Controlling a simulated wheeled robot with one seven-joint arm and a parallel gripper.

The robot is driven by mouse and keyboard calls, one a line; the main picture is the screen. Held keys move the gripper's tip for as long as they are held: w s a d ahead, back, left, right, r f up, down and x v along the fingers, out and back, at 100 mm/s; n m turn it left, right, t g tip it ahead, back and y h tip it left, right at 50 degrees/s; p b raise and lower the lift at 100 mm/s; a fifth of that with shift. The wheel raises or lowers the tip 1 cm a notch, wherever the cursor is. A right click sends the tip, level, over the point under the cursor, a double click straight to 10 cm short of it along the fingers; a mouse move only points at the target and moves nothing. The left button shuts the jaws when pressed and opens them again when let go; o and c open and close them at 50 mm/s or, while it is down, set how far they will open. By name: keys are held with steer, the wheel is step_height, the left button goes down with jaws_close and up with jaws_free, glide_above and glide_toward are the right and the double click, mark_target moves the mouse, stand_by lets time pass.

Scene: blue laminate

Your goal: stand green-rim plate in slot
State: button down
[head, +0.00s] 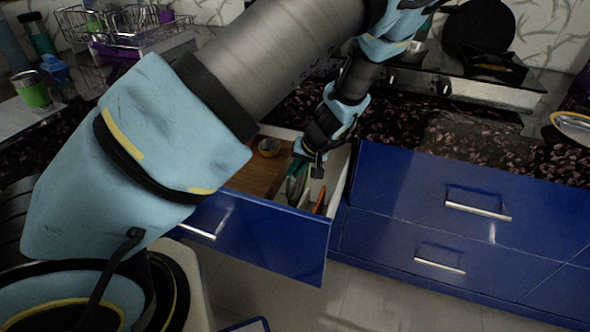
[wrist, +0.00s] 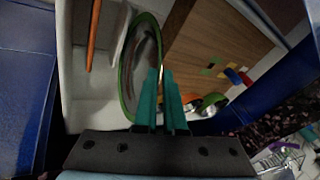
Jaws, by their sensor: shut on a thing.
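The green-rim plate (wrist: 128,62) stands on edge in the wrist view, seen nearly edge-on, inside the open drawer. My gripper (wrist: 161,100) has its teal fingers shut on the plate's near rim. In the head view my gripper (head: 303,168) reaches down into the drawer (head: 268,240), and the plate (head: 293,190) shows as a narrow green-edged shape below it. The plate is beside a brown wooden panel (wrist: 205,40) and over a pale compartment (wrist: 90,85). I cannot tell whether its lower edge touches a slot.
A thin orange item (wrist: 93,35) stands in the pale compartment, left of the plate. Blue closed drawers (head: 450,220) are to the right, under a dark speckled counter (head: 400,120). A wire rack (head: 125,25) stands at back left.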

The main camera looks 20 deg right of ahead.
steer(key=shift+f+b, duration=0.8)
steer(key=shift+f, duration=0.55)
steer(key=shift+f, duration=0.4)
steer(key=shift+f+b, duration=1.15)
steer(key=shift+f, duration=0.25)
steer(key=c, duration=0.9)
jaws_free()
steer(key=v, duration=1)
steer(key=shift+s+r, duration=0.2)
steer(key=shift+r, duration=0.2)
